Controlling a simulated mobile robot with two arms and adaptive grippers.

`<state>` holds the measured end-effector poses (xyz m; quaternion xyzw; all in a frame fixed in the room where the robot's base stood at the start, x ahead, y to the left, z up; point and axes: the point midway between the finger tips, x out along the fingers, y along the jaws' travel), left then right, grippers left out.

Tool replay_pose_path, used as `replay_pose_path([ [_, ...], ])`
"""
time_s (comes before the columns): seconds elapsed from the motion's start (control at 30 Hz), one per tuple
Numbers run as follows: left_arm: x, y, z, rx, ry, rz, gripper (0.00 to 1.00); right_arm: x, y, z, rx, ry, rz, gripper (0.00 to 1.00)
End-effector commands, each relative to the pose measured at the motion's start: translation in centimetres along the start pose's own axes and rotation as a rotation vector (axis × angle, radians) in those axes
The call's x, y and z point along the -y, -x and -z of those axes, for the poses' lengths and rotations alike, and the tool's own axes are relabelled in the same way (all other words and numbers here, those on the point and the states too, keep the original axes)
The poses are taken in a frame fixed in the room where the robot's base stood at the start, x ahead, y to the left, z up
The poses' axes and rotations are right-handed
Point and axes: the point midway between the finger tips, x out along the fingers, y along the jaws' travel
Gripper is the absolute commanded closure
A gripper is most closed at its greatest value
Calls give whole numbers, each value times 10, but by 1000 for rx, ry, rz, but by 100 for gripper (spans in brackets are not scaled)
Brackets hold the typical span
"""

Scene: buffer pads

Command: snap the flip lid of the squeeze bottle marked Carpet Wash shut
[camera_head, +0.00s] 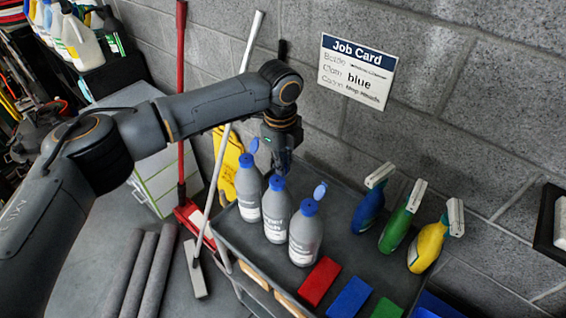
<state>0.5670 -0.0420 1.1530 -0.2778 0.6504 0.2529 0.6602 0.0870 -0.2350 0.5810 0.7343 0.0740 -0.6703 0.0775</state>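Three grey squeeze bottles with blue caps stand upright on the dark cart top. The middle bottle (277,213) has a partly legible label that seems to read Carpet Wash. My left gripper (283,168) points down just above and behind its blue cap (277,183); I cannot tell whether they touch. The middle bottle's flip lid is not clearly visible. The left bottle (248,190) and the right bottle (305,238) have raised flip lids. The finger opening of my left gripper is unclear. My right gripper is not in view.
Blue, green and yellow spray bottles (427,246) stand to the right on the cart (345,225). Red (319,281) and blue (349,297) pads lie in front. A job card (356,72) hangs on the block wall behind. A mop handle (222,150) leans at the left.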

Motion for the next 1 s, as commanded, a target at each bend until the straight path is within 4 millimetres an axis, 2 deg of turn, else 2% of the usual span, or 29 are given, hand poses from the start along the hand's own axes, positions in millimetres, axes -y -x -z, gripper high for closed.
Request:
replay_pose_path([
  [0.27,-8,-1,-1,-4,1,156,100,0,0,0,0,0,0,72],
  [0.7,-19,-6,0,-1,0,467,100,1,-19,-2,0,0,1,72],
  [1.0,-22,-6,0,-1,0,572,100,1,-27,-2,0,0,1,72],
])
